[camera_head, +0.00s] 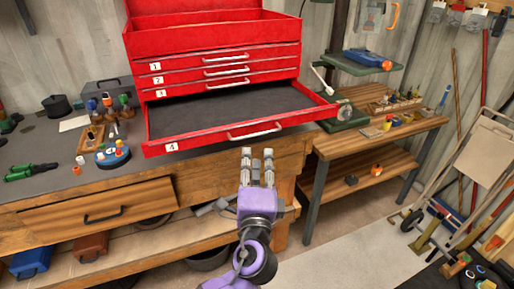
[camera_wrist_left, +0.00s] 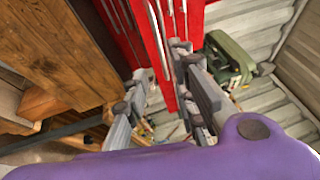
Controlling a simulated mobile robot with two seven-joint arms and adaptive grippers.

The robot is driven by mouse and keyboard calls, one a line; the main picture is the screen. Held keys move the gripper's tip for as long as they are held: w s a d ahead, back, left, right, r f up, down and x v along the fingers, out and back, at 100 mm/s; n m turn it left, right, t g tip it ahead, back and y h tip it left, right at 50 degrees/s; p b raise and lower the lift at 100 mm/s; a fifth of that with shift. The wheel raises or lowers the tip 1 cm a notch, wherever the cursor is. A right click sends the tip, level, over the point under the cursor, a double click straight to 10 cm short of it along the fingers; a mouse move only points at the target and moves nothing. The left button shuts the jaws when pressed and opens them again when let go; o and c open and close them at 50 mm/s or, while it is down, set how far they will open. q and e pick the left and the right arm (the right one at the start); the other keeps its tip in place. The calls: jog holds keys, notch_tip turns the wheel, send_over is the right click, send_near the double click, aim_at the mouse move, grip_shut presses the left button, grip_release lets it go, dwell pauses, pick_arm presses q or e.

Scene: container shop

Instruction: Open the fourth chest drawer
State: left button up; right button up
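The red tool chest (camera_head: 215,40) stands on the workbench, with its upper tray open at the top. Its fourth drawer (camera_head: 225,109), labelled 4, is pulled far out and shows an empty dark floor. The drawer's silver handle (camera_head: 255,131) is on its front. The drawers labelled 1, 2 and 3 are shut above it. My left gripper (camera_head: 257,153) is just below and in front of that handle, apart from it, with its two fingers spread and nothing between them. The wrist view shows the spread fingers (camera_wrist_left: 160,68) near red drawer fronts. My right gripper is not in view.
The wooden workbench (camera_head: 30,150) has small tools at left and its own drawer (camera_head: 100,207) below. A side table (camera_head: 400,130) with small parts and a green machine (camera_head: 342,118) stands close at right. Open floor (camera_head: 350,250) lies at lower right.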

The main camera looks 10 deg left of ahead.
pick_arm(q)
jog(key=shift+v, duration=1.6)
jog(key=s+a+f+n+g+h+p, duration=0.1)
jog(key=s+f+n+g+h, duration=0.3)
jog(key=f, duration=0.7)
jog(key=s+f+n+g+h+p, duration=0.1)
jog(key=s+f+n+g, duration=0.1)
jog(key=s+f+n, duration=0.65)
jog(key=s+a+f+n+g, duration=0.2)
jog(key=s+a+f, duration=0.2)
jog(key=s+f, duration=0.3)
jog(key=s+a+f+n+g+p, duration=0.1)
jog(key=s+a+f+g, duration=0.2)
jog(key=s+f, duration=0.5)
jog(key=s, duration=0.7)
jog(key=shift+a+f+n+y, duration=0.3)
jog(key=shift+a+n+y, duration=0.05)
jog(key=shift+a+y, duration=0.05)
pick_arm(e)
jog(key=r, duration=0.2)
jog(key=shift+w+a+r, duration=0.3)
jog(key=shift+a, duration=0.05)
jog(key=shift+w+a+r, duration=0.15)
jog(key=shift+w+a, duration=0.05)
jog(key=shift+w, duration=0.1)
